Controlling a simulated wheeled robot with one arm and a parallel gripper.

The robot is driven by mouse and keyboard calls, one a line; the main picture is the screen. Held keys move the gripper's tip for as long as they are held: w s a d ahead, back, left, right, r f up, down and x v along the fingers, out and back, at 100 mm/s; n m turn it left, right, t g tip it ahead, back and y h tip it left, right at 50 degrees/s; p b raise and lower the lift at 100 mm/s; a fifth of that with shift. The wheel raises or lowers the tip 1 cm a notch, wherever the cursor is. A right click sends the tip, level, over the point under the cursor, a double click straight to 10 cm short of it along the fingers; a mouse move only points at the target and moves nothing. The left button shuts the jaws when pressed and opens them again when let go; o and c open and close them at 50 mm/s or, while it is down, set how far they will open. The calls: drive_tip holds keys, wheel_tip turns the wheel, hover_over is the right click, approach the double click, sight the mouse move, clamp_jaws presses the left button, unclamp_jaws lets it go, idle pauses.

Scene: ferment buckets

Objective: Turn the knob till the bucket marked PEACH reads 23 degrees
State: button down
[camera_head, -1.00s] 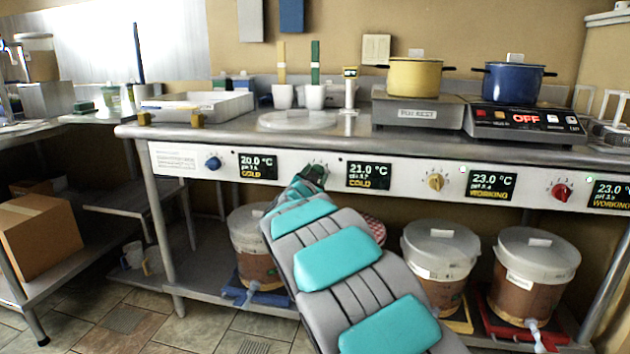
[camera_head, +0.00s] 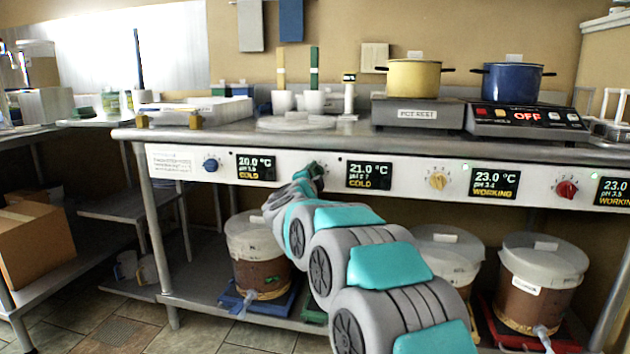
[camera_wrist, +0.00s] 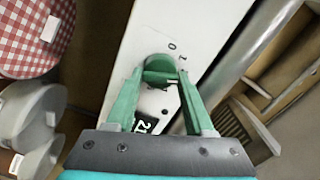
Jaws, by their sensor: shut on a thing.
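My gripper (camera_head: 315,171) is at the white control panel (camera_head: 400,177), between the two left displays. In the wrist view my green fingers (camera_wrist: 160,80) are closed around a green knob (camera_wrist: 160,66), one on each side. The display (camera_head: 369,176) just right of this knob reads 21.0 °C, COLD. Buckets stand on the lower shelf: one at left (camera_head: 259,255), one partly behind my arm (camera_head: 447,252), one at right (camera_head: 541,280). I cannot read PEACH on any label. A red checkered cover (camera_wrist: 35,38) shows in the wrist view.
A blue knob (camera_head: 210,164), yellow knob (camera_head: 437,181) and red knob (camera_head: 566,189) sit along the same panel. Other displays read 20.0 °C COLD (camera_head: 257,167) and 23.0 °C WORKING (camera_head: 494,183).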

drive_tip(key=shift+f, duration=0.15)
idle(0.4)
drive_tip(key=shift+c, duration=1.4)
unclamp_jaws()
drive_tip(key=shift+s+a+r, duration=0.15)
drive_tip(key=shift+s+r, duration=0.1)
drive_tip(key=shift+s, duration=0.5)
drive_tip(key=v, duration=0.6)
drive_tip(key=shift+f, duration=0.15)
drive_tip(key=shift+s, duration=0.15)
